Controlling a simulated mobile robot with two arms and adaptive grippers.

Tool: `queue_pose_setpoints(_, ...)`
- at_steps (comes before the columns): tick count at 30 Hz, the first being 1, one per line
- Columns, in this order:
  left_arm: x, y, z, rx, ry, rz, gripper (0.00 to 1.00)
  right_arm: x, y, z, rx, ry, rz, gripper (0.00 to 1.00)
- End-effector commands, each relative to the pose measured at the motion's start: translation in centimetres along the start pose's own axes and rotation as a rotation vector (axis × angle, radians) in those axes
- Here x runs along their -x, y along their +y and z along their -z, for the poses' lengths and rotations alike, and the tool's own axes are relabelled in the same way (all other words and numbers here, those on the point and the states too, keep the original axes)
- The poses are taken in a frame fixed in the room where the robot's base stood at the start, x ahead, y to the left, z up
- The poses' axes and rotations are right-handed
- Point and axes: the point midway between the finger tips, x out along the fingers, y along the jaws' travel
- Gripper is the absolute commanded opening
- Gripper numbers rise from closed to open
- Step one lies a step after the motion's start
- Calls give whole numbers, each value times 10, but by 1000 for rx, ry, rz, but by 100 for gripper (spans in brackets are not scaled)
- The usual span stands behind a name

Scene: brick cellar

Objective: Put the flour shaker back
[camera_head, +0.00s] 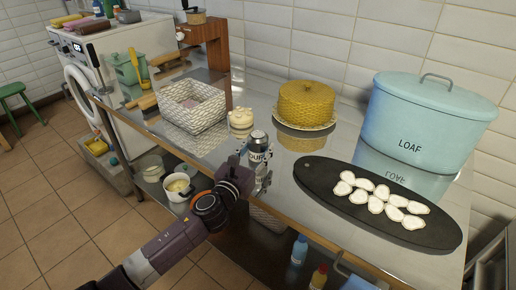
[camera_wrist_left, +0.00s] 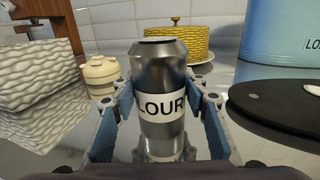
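The flour shaker (camera_head: 259,149) is a silver metal can with a white label, upright at the front edge of the steel counter (camera_head: 276,178). In the left wrist view the shaker (camera_wrist_left: 161,104) stands between the fingers, its label partly reading "LOUR". My left gripper (camera_head: 254,167) comes in low from the front, its fingers on either side of the can. In the wrist view the gripper (camera_wrist_left: 157,112) is open; a gap shows left of the can, and the right finger is very close to it. My right gripper is not in view.
A cream lidded jar (camera_head: 240,121) stands just behind the shaker. A white woven basket (camera_head: 190,108) is to the left, a yellow cake cover (camera_head: 306,102) behind right. A dark oval board (camera_head: 330,190) with white slices and a blue LOAF bin (camera_head: 420,118) fill the right side.

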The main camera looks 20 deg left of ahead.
Motion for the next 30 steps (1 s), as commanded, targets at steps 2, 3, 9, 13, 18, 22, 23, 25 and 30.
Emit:
queue_pose_setpoints(2, 0, 0, 0, 0, 1, 0, 48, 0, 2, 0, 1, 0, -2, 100)
queue_pose_setpoints(3, 0, 0, 0, 0, 1, 0, 53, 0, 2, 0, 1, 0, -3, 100)
queue_pose_setpoints(9, 0, 0, 0, 0, 1, 0, 58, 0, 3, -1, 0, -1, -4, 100)
queue_pose_setpoints(13, 0, 0, -1, 0, 0, 0, 58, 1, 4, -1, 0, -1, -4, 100)
queue_pose_setpoints(18, 10, 0, -2, -1, 2, 0, 58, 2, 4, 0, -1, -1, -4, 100)
queue_pose_setpoints(22, 32, 0, -1, 0, 3, 1, 58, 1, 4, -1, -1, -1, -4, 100)
queue_pose_setpoints(23, 38, 0, -1, 0, 3, 1, 58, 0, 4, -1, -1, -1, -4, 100)
queue_pose_setpoints(25, 54, 0, 0, -1, 3, 1, 58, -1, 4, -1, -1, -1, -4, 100)
queue_pose_setpoints(30, 87, 0, -1, -1, 3, 0, 58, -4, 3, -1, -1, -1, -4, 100)
